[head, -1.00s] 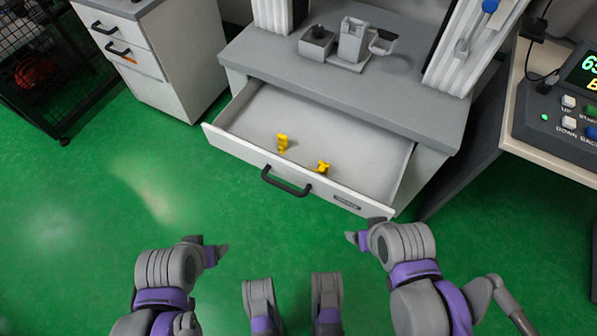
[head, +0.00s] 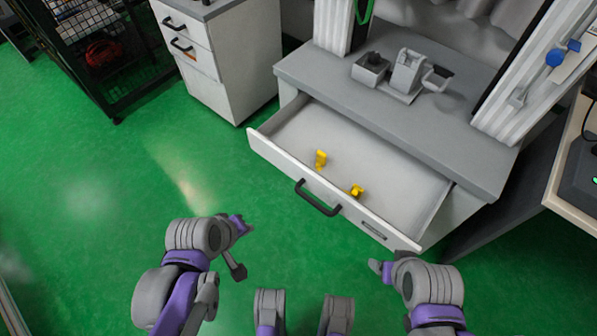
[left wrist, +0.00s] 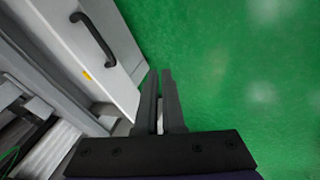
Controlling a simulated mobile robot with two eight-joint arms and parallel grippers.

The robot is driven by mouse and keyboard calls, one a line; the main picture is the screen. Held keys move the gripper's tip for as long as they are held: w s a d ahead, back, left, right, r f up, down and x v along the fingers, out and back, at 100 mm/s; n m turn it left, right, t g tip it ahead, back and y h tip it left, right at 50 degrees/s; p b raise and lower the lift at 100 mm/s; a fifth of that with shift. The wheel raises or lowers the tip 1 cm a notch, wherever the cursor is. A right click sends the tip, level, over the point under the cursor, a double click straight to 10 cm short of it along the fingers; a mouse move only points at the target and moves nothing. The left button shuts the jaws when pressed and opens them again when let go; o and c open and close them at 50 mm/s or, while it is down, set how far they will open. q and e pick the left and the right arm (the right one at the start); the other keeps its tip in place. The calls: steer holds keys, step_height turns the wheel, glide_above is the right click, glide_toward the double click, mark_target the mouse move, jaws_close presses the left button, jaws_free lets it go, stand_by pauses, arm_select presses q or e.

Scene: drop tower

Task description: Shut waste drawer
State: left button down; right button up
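The waste drawer (head: 283,150) is pulled well out from under the grey bench in the head view. Its white front has a black handle (head: 318,198) and a small label too small to read. Two yellow pieces, one upright (head: 320,158) and one lower (head: 356,190), are inside it. My left gripper (head: 236,268) is left of the drawer front and apart from it. In the left wrist view its fingers (left wrist: 161,78) are slightly apart with nothing held, and the handle (left wrist: 93,40) is upper left. My right gripper (head: 376,267) is near the drawer's right front corner, its fingers unclear.
The grey bench top (head: 330,82) carries a small device (head: 405,72) between white uprights. A white cabinet (head: 235,60) stands left, beside a dark mesh rack (head: 100,50). A light table edge (head: 570,180) is at the right. The green floor in front is free.

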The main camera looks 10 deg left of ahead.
arm_select(q)
steer(key=w+d+n+t+h+p, duration=0.1)
steer(key=w+d+n+h+p, duration=0.1)
steer(key=w+n, duration=0.7)
steer(key=n+t+h+b, duration=0.1)
steer(key=n+b, duration=0.2)
steer(key=n, duration=0.9)
glide_toward(298, 168)
steer(key=x, duration=0.5)
steer(key=shift+a+f, duration=0.2)
steer(key=shift+f, duration=0.3)
steer(key=shift+w+d, duration=0.2)
steer(key=shift+w, duration=0.05)
arm_select(e)
steer(key=shift+f, duration=0.35)
